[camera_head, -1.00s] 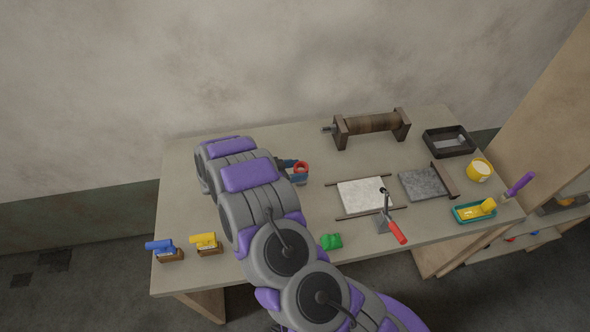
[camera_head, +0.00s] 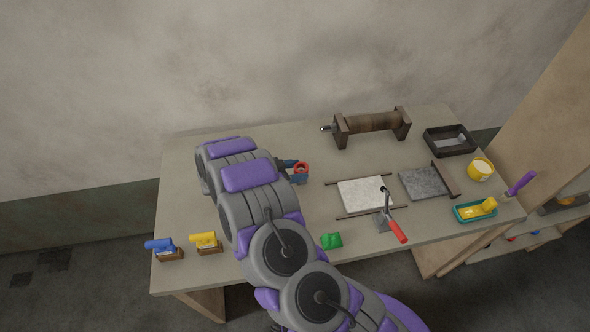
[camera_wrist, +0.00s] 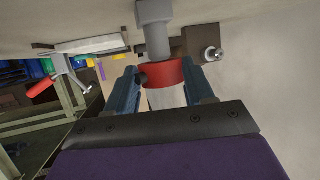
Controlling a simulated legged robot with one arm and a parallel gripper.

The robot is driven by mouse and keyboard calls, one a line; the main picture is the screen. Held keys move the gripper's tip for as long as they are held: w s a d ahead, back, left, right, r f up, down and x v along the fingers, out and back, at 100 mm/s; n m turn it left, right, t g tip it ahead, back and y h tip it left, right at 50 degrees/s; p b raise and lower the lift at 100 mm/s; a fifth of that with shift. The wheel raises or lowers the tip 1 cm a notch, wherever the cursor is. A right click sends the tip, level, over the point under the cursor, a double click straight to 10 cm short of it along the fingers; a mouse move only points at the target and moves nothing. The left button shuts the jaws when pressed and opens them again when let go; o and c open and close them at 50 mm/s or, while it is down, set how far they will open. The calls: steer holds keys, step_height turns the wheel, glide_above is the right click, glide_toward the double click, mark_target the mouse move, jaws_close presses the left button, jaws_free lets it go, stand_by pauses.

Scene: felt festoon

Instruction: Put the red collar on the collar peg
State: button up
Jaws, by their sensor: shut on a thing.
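The red collar (camera_head: 302,167) is a short ring near the middle of the table, between the blue fingers of my gripper (camera_head: 295,172). In the wrist view, my gripper (camera_wrist: 161,75) is shut on the collar (camera_wrist: 168,73), one finger on each side. A grey round post with a blocky base (camera_wrist: 155,13), which looks like the collar peg, lines up with the collar. The collar overlaps the post's end in this view, and a pale cylinder shows on its near side. I cannot tell how far the collar is around the post. In the head view the post is hidden.
A brown roller in a stand (camera_head: 372,123) is at the back. A white slab (camera_head: 365,195) and a red-handled lever (camera_head: 393,226) lie to the right. A green block (camera_head: 331,241) is at the front. Blue (camera_head: 162,246) and yellow (camera_head: 206,242) handled tools stand front left.

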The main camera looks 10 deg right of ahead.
steer(key=shift+f+b, duration=0.5)
steer(key=shift+f, duration=0.7)
steer(key=o, duration=1.2)
steer(key=shift+a, duration=0.1)
steer(key=p+v, duration=0.1)
steer(key=v, duration=1.6)
steer(key=shift+a+f, duration=0.1)
steer(key=shift+a, duration=0.15)
